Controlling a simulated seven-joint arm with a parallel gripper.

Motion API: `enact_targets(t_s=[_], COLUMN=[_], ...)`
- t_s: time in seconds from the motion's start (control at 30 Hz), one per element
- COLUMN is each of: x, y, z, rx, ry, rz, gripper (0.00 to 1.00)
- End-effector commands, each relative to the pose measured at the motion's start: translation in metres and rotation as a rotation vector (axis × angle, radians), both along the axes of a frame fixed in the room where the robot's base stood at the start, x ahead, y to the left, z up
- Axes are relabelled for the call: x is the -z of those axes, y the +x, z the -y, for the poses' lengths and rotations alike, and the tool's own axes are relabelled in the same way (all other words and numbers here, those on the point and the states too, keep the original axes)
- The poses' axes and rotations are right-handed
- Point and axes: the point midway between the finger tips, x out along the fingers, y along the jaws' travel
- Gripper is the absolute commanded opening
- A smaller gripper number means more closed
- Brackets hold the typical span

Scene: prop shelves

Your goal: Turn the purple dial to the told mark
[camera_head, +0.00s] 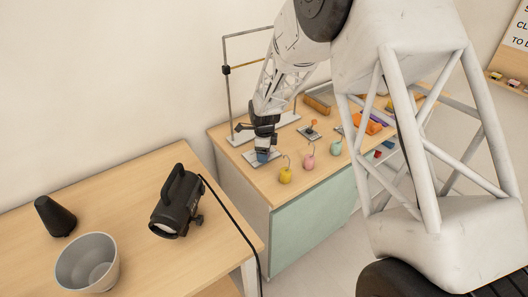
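My gripper (263,147) points down at the left end of the far workbench. A small blue to blue-purple knob (263,156) shows right below its fingertips, on a pale grey plate (249,157). It may be the purple dial; its colour is hard to name at this size. The fingers are at the knob, but whether they touch or grip it is too small to tell. The top of the knob is hidden by my gripper, and no marks can be read on the plate.
Yellow (285,176), pink (308,161) and mint (336,147) hooked weights stand along the bench's front edge. A lever plate (312,131) and a metal frame (228,95) stand behind. A black lamp (177,205), grey bucket (88,263) and black cone (55,216) occupy the nearer table.

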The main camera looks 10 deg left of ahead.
Motion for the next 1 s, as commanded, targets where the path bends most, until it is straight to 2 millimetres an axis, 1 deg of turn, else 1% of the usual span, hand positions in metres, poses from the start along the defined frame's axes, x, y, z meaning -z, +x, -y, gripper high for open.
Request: enact_targets(t_s=[0.27, 0.47, 0.57, 0.9, 1.0], x=[0.000, -0.010, -0.019, -0.061, -0.071], y=[0.000, 0.000, 0.000, 0.000, 0.000], z=[0.000, 0.000, 0.000, 0.000, 0.000], rx=[-0.001, -0.001, -0.001, 0.000, 0.000], ry=[0.000, 0.000, 0.000, 0.000, 0.001], rz=[-0.001, 0.000, 0.001, 0.000, 0.001], gripper=[0.71, 0.71, 0.71, 0.71, 0.71])
